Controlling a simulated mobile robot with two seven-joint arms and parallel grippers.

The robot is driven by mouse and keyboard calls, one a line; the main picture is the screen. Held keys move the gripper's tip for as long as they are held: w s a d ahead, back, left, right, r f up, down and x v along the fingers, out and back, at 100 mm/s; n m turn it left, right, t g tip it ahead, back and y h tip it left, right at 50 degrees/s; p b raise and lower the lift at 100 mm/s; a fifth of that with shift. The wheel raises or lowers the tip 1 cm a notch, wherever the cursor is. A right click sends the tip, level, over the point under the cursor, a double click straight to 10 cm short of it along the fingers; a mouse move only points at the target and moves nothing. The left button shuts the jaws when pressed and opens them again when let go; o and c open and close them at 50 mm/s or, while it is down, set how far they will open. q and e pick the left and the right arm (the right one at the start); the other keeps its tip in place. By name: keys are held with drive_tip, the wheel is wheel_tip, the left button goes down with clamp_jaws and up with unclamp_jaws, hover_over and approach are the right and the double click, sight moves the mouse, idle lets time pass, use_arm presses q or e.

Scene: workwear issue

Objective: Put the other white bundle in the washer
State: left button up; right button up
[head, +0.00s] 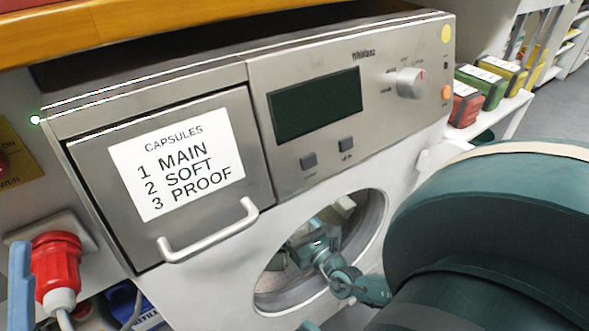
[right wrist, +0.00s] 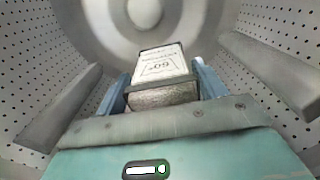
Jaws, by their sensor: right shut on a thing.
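The washer (head: 240,300) fills the head view, its round opening (head: 374,225) at the lower middle. My right arm reaches through this opening. In the right wrist view, the perforated drum (right wrist: 285,50) surrounds my right gripper (right wrist: 162,82). Its blue fingers are shut on a white bundle (right wrist: 163,64) with a printed label reading 60° and a grey front side. The bundle is held inside the drum, facing its back wall; its underside is hidden. In the head view I cannot clearly make out the bundle.
A capsule drawer (head: 110,195) with a bar handle (head: 210,232) is closed at the washer's upper left. A red plug (head: 55,265) and a light blue bar (head: 20,290) are at far left. Coloured boxes (head: 482,85) stand on a shelf at right. Drum paddles (right wrist: 68,110) flank my gripper.

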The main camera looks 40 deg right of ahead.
drive_tip(key=shift+f, duration=0.25)
drive_tip(key=o, duration=1.4)
drive_tip(key=shift+r, duration=0.35)
use_arm(q)
drive_tip(key=shift+w+d+f+n+y+p, duration=0.1)
drive_tip(key=shift+w+f+n+y+p, duration=0.1)
drive_tip(key=shift+f+n+y+p, duration=0.9)
drive_tip(key=shift+w+d+f+n+y+p, duration=0.15)
drive_tip(key=shift+f+n+y+p, duration=0.35)
drive_tip(key=shift+f+n+y, duration=0.6)
use_arm(e)
drive_tip(key=shift+s+a+f, duration=0.1)
drive_tip(key=shift+s+a, duration=0.15)
drive_tip(key=shift+s, duration=1.75)
drive_tip(key=shift+s+a+r, duration=0.1)
drive_tip(key=shift+s+a, duration=0.1)
drive_tip(key=shift+s, duration=1.8)
drive_tip(key=shift+s+a+f, duration=0.1)
drive_tip(key=shift+s+a, duration=0.15)
drive_tip(key=shift+s, duration=1.75)
use_arm(q)
drive_tip(key=shift+a+r, duration=0.1)
drive_tip(key=shift+r, duration=0.15)
drive_tip(key=shift+r, duration=0.1)
